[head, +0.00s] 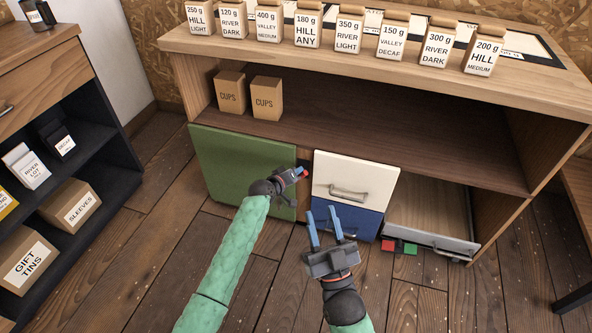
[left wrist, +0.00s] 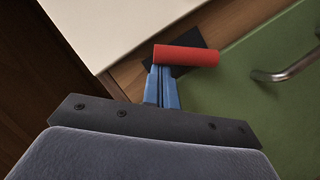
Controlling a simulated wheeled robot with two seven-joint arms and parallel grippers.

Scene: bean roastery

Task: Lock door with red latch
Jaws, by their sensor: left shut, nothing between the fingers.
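The green door (head: 235,165) is in the lower left of the cabinet and looks closed in the head view. In the left wrist view the green door (left wrist: 270,110) is at the right, with a metal handle. The red latch (left wrist: 187,55) is a red bar on a dark plate beside the door edge; in the head view only a bit of the red latch (head: 305,172) shows past my gripper. My left gripper (left wrist: 162,80) is shut and empty, its blue fingertips right at the bar; I cannot tell if they touch. My right gripper (head: 324,226) is open and empty, low before the drawers.
A white drawer (head: 355,178) and a blue drawer (head: 347,217) are right of the latch. A grey-fronted drawer (head: 432,240) stands open at the right. Red and green blocks (head: 409,248) show beside it. Coffee bags (head: 307,30) line the top; two cups boxes (head: 267,98) sit on the shelf.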

